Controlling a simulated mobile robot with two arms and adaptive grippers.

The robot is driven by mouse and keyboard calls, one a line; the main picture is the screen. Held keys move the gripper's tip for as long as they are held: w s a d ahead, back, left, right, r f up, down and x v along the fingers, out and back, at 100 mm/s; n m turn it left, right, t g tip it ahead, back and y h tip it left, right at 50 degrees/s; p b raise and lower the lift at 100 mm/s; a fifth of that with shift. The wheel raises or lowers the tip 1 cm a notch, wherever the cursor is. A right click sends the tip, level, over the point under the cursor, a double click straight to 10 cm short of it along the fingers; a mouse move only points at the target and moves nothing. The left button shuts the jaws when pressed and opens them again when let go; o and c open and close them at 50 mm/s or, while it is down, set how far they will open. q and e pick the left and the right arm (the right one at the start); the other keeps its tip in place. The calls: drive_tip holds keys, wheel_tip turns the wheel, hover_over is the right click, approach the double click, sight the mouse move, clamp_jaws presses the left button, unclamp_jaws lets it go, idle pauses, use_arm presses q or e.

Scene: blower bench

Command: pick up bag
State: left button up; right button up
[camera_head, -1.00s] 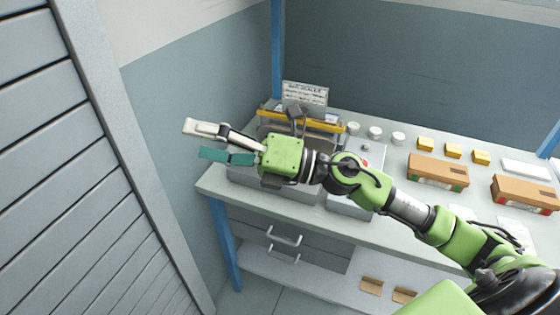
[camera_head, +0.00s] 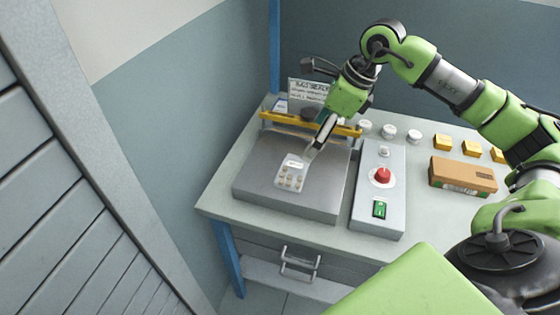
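The bag (camera_head: 291,177) is a small clear packet with several tan, pill-like pieces in it. It is over the flat grey plate of the bag sealer (camera_head: 262,178), in front of the sealer's yellow bar (camera_head: 290,123). My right gripper (camera_head: 313,150), on the green arm from the right, points down at the bag's upper end. Its fingers are seen nearly edge-on, so I cannot tell whether they are apart or closed on the bag. I also cannot tell whether the bag touches the plate. My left gripper is not in view.
A grey control box (camera_head: 378,215) with a red knob (camera_head: 382,177) and green switch stands right of the sealer. White round containers (camera_head: 388,132), yellow boxes (camera_head: 442,142) and a brown carton (camera_head: 462,175) are farther right. A sign (camera_head: 306,92) stands behind.

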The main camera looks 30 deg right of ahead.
sight(294, 172)
drive_tip(key=f, duration=0.2)
drive_tip(key=a+f, duration=0.1)
drive_tip(key=f, duration=0.1)
drive_tip(key=a+f+p, duration=0.1)
drive_tip(key=f, duration=0.1)
drive_tip(key=shift+w, duration=0.15)
drive_tip(key=shift+p+x, duration=0.4)
drive_tip(key=shift+x, duration=0.55)
drive_tip(key=p+x, duration=0.1)
drive_tip(key=x, duration=0.2)
drive_tip(key=shift+w+f, duration=0.15)
drive_tip(key=shift+f, duration=0.2)
drive_tip(key=shift+w+f, duration=0.1)
drive_tip(key=shift+f, duration=0.2)
drive_tip(key=c, duration=1.2)
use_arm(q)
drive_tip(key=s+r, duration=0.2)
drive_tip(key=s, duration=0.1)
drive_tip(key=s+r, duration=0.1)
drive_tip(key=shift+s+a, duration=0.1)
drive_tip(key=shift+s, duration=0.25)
use_arm(e)
drive_tip(key=shift+c, duration=0.2)
